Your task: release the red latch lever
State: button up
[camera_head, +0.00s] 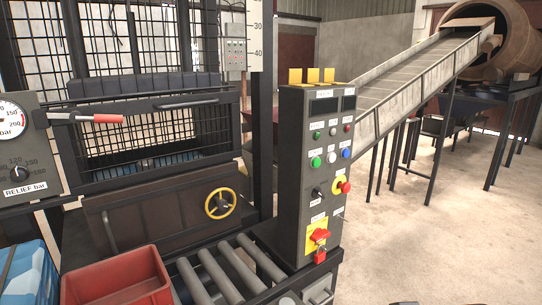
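A lever with a red grip (108,118) sticks out at the left, beside the gauge panel. Its grey arm runs left to a mount by the panel, and its red end points right, roughly level. It lies in front of the black mesh gate (160,135). Nothing is touching the lever. My gripper cannot be made out in this view; only dark rounded parts, which look like my arm, show at the bottom right.
A control post (317,175) with buttons, a red rotary switch (320,235) and a padlock stands at centre. A red bin (118,285), a blue-white package (25,275) and rollers (235,265) lie below. A yellow handwheel (220,203) and conveyor (420,75) show. Right-hand floor is mostly clear.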

aim_at(76, 116)
jog(key=u, duration=1.4)
